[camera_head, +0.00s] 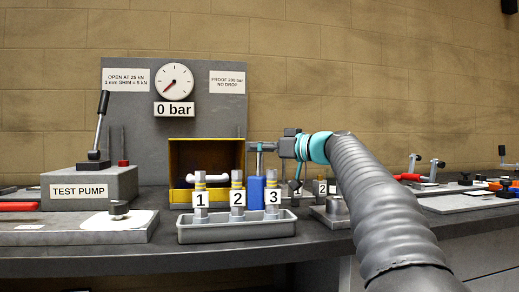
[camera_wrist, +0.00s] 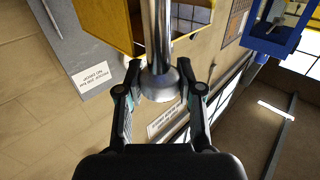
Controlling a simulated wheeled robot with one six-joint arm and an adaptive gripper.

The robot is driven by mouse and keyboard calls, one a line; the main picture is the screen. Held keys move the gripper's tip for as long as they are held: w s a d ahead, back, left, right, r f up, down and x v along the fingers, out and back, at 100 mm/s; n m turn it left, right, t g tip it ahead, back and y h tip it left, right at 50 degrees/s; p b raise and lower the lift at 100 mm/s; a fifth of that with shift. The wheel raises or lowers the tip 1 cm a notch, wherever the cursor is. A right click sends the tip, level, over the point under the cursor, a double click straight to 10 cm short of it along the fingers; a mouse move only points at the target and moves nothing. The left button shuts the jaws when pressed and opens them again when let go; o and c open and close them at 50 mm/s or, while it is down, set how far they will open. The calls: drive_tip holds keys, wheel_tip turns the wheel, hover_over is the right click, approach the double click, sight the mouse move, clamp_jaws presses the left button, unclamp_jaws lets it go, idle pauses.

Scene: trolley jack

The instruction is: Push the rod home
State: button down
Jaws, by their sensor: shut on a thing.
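A chrome rod (camera_wrist: 158,35) with a flared, cup-like end (camera_wrist: 160,84) lies between my gripper's two fingers (camera_wrist: 160,76) in the wrist view. The fingers are shut on it near the flared end. The rod's other end runs out of the top of the wrist view, beside a yellow frame. In the head view my gripper (camera_head: 268,147) is at the right side of the yellow open-fronted frame (camera_head: 207,141), above a blue block (camera_head: 257,190). The rod's far end and its seat cannot be made out.
A grey tray (camera_head: 236,233) with numbered upright parts stands in front of the frame. The test pump (camera_head: 93,187) with its lever is at left. A gauge (camera_head: 175,82) reading 0 bar is on the panel behind. Tools lie on the bench at far right.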

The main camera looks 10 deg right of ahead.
sight(263, 176)
drive_tip(key=shift+w+f+b, duration=0.1)
drive_tip(key=shift+f+b, duration=2.5)
drive_tip(key=shift+f, duration=0.15)
drive_tip(key=c, duration=0.7)
unclamp_jaws()
drive_tip(key=shift+w, duration=0.1)
drive_tip(key=shift+r, duration=0.1)
drive_tip(key=shift+s+d, duration=0.4)
drive_tip(key=shift+s, duration=0.05)
drive_tip(key=v, duration=1.1)
